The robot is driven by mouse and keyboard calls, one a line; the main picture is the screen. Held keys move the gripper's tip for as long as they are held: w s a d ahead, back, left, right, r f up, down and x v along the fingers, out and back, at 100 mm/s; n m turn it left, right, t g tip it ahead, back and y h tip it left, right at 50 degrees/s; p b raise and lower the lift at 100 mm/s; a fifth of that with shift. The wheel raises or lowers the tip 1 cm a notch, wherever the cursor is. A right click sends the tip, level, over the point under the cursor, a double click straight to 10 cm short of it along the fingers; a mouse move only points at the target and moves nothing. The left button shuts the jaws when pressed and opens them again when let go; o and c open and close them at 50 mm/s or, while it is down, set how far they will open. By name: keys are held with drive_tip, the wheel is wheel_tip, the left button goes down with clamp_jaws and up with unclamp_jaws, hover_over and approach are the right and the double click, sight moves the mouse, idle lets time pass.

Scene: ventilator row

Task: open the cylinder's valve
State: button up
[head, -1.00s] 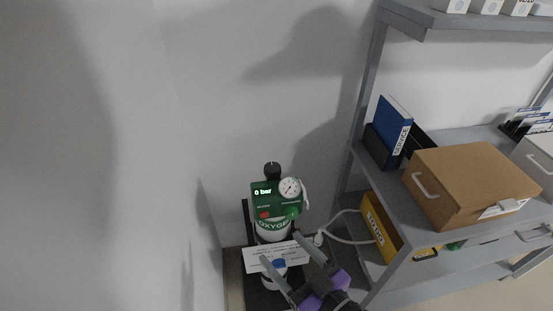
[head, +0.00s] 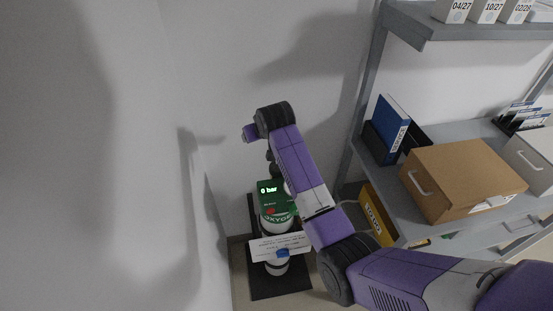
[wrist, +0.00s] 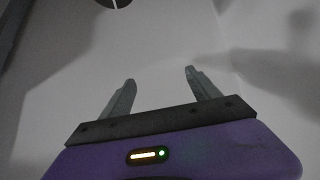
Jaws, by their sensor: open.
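The oxygen cylinder (head: 277,222) stands upright in the head view, with a green head whose display (head: 268,190) reads 0 bar. My arm now crosses in front of its right side and hides the round gauge. The dark valve knob (head: 270,158) on top is largely covered by my arm. My gripper (wrist: 160,76) is open and empty in the wrist view, its two fingers apart against a pale wall. Its fingers cannot be made out in the head view. A dark round thing (wrist: 115,2) with a white line is cut off at the wrist view's top edge; I cannot tell what it is.
A grey shelf (head: 452,163) on the right bears a cardboard box (head: 455,175) and blue binder (head: 391,122). A wall rises close on the left.

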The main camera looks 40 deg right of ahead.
drive_tip(key=s+g+y, duration=0.1)
drive_tip(key=s+g, duration=0.2)
drive_tip(key=g, duration=0.1)
drive_tip(key=g+y, duration=0.2)
drive_tip(key=g, duration=0.2)
approach(277, 168)
drive_tip(key=shift+w+d+f+m+p, duration=0.3)
drive_tip(key=shift+w+f+p, duration=0.1)
drive_tip(key=shift+f, duration=0.1)
drive_tip(key=shift+s+f, duration=0.15)
drive_tip(key=shift+f, duration=0.05)
drive_tip(key=f, duration=0.3)
drive_tip(key=f+p, duration=0.1)
drive_tip(key=f, duration=0.3)
drive_tip(key=shift+d+f, duration=0.15)
drive_tip(key=shift+d, duration=0.05)
drive_tip(key=c, duration=1.4)
drive_tip(key=shift+o, duration=0.2)
